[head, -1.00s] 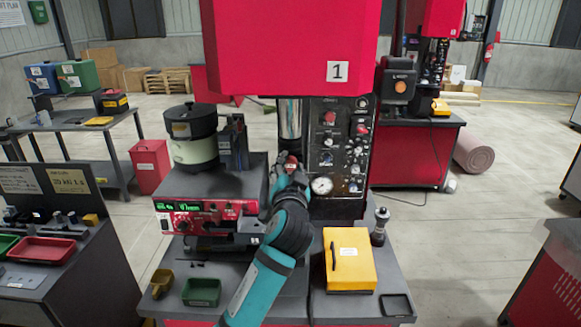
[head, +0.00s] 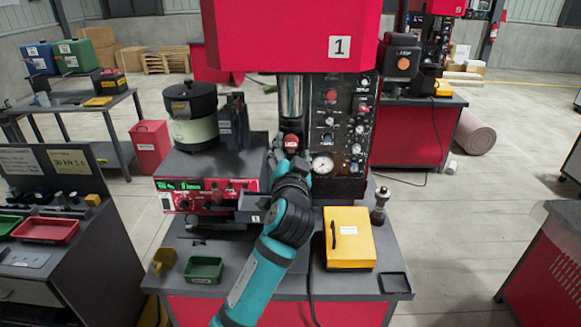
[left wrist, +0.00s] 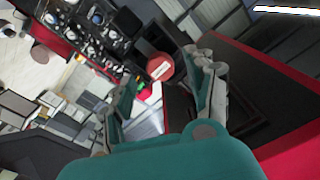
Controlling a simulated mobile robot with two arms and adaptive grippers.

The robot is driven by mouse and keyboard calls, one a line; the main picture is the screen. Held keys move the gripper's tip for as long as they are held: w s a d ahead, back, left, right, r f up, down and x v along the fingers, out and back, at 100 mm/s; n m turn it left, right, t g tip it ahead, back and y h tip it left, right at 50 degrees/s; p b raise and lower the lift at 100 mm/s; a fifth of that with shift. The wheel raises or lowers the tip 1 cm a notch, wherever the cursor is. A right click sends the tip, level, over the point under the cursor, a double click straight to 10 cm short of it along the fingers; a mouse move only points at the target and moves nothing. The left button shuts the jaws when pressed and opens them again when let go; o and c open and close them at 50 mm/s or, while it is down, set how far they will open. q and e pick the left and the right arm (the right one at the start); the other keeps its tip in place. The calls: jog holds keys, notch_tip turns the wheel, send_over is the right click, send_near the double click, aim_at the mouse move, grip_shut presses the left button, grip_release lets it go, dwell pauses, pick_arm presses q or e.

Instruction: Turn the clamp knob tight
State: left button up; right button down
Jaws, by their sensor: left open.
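The red clamp knob (head: 291,142) sits at the front of the press's column, below the shiny cylinder. My left gripper (head: 289,160) is in front of and just below it in the head view. In the left wrist view the knob's round red face with a pale label (left wrist: 160,67) shows beyond and between the two spread fingers. My left gripper (left wrist: 157,88) is open, with no visible contact on the knob. The gripper hides what lies under the knob in the head view. My right gripper is not in view.
The black control panel with its white gauge (head: 322,165) stands close right of the gripper. A red-fronted feeder unit (head: 205,192) is close left. A yellow box (head: 348,240), a green tray (head: 203,269) and a dark metal fitting (head: 380,205) stand on the bench.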

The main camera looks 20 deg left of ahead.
pick_arm(q)
jog(key=v, duration=0.9)
jog(key=shift+s, duration=0.2)
jog(key=shift+f, duration=0.1)
